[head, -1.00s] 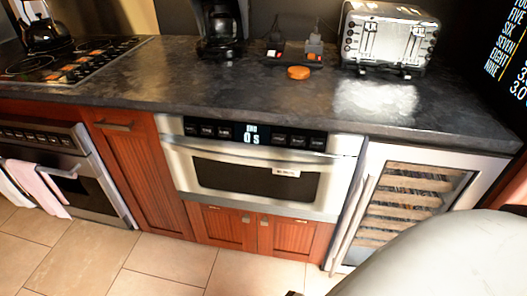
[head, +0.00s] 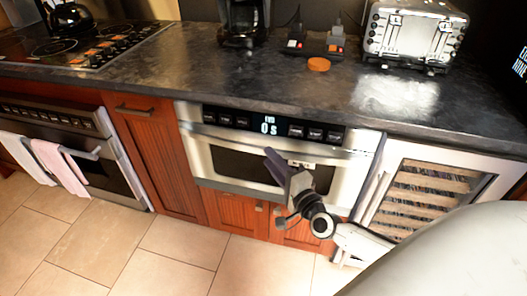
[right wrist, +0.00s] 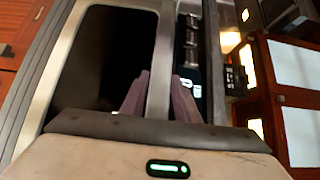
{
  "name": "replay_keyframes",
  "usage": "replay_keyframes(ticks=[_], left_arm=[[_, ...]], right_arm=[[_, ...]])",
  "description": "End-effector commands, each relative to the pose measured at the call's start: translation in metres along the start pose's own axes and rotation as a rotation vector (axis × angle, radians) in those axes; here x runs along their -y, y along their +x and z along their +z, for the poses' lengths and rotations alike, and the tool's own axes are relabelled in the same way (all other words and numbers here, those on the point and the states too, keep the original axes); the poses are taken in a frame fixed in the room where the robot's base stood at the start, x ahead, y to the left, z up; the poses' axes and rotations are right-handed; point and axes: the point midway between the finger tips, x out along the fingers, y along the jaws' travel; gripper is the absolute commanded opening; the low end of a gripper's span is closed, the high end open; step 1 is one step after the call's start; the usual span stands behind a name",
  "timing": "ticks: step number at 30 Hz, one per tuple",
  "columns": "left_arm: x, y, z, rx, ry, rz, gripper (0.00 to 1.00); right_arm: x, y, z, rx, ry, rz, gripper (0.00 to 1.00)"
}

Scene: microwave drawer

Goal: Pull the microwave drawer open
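The microwave drawer (head: 354,168) is a stainless front with a dark window, set under the counter. It looks closed. Its curved metal handle bar (head: 215,136) crosses the front and also shows in the right wrist view (right wrist: 164,50). My right gripper (head: 271,154) is at the middle of the handle. In the right wrist view the two purple-grey fingers of my right gripper (right wrist: 160,92) lie one on each side of the bar, close against it, so it looks shut on the handle. My left gripper is not in view.
A toaster (head: 415,35), an orange disc (head: 319,64) and a coffee maker (head: 243,22) stand on the dark counter (head: 180,75). A wine cooler (head: 420,190) is at the right, an oven (head: 85,150) at the left. The tiled floor (head: 150,250) in front is clear.

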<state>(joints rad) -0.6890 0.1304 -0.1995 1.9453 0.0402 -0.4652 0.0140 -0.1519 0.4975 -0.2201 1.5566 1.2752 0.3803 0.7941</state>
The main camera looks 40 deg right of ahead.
Motion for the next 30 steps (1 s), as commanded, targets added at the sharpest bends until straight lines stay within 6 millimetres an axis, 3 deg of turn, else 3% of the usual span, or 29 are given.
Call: replay_keyframes(ticks=[3,9,20,25,30], left_arm=[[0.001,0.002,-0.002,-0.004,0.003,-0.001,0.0],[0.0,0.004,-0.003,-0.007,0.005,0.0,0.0],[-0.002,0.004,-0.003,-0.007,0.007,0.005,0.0],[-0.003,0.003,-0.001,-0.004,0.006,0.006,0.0],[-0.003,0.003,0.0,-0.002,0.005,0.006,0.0]], right_arm=[[0.0,0.022,0.001,0.001,-0.001,-0.002,0.28],[-0.001,0.044,0.001,0.001,-0.001,0.0,0.28],[-0.001,0.049,0.001,0.002,-0.002,0.002,0.28],[-0.001,0.049,0.001,0.002,-0.002,0.002,0.0],[-0.001,0.048,0.001,0.002,-0.003,0.002,0.0]])
